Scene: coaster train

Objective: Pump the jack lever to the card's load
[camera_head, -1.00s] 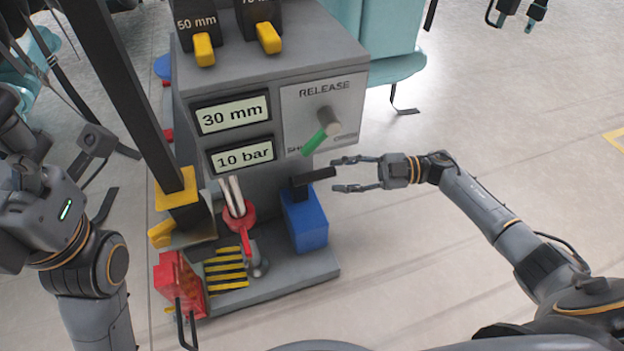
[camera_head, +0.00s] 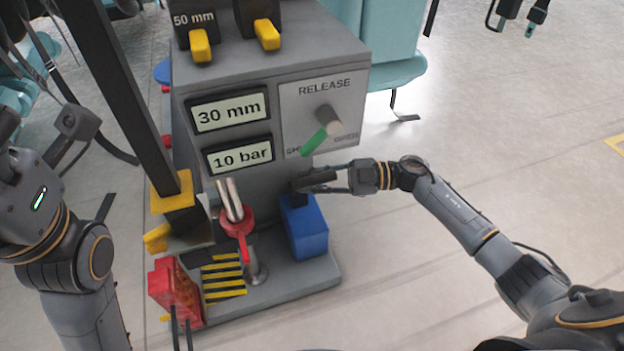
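The jack unit is a grey cabinet (camera_head: 255,85) whose displays read 30 mm (camera_head: 229,110) and 10 bar (camera_head: 240,157). On its base, a blue block (camera_head: 305,230) carries a short black lever handle (camera_head: 313,182) pointing right. My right gripper (camera_head: 325,179) comes from the right with its fingers around this handle, closed in on it; the fingers partly hide it. A green-tipped release knob (camera_head: 315,140) sits above on the RELEASE panel, its pointer down-left. No card is readable.
A red-collared metal rod (camera_head: 236,217) stands left of the blue block, by a black-and-yellow striped plate (camera_head: 223,276). A dark post (camera_head: 115,90) and red box (camera_head: 176,293) are at left. Teal seats (camera_head: 395,70) stand behind. Floor at right is clear.

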